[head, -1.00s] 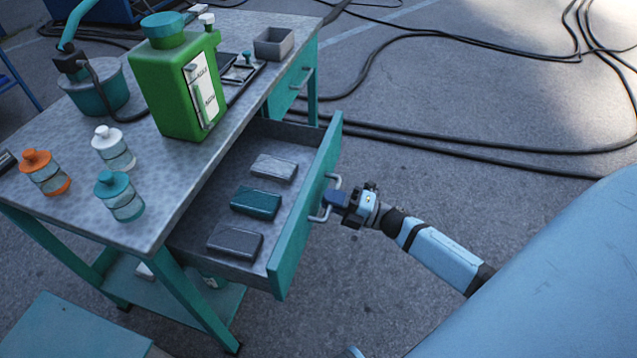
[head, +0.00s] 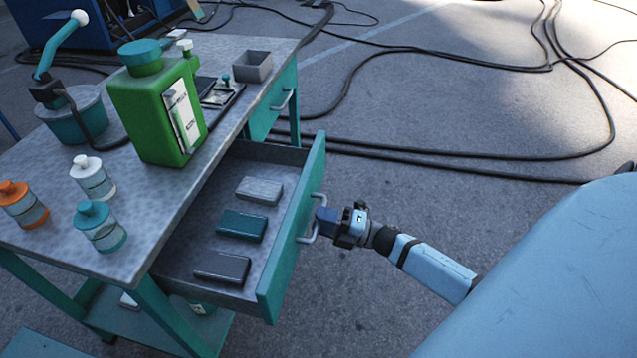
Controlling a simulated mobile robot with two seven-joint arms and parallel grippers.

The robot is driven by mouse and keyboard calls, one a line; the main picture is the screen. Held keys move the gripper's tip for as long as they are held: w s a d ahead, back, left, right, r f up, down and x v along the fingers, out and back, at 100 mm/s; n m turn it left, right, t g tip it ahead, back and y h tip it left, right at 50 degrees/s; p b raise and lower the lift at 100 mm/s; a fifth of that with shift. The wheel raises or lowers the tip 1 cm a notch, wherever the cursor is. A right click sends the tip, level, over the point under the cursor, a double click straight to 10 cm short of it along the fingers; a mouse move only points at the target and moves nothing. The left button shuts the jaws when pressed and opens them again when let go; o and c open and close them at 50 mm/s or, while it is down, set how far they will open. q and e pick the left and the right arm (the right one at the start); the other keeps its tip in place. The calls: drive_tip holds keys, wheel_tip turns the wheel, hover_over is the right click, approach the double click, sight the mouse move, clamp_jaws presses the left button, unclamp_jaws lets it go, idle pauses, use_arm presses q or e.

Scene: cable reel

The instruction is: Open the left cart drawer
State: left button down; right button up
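The cart's left drawer (head: 290,235), the nearer of two, stands well out from the cart (head: 150,230). Its teal front carries a grey bar handle (head: 305,240). My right gripper (head: 325,217) reaches in from the right with its fingers at the middle of this handle. They look shut on it and hide that part of the bar. A light grey block (head: 260,190), a teal block (head: 241,225) and a dark grey block (head: 222,267) lie in the drawer. My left gripper is not in view.
The other drawer (head: 272,108) is shut. A green canister (head: 150,125), a teal pot (head: 75,115), small bottles (head: 100,228) and a grey box (head: 252,66) stand on the cart top. Black cables (head: 450,165) cross the floor behind my arm. Floor before the drawer is clear.

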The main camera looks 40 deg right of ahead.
drive_tip(key=v, duration=1.2)
drive_tip(key=shift+s+d, duration=0.25)
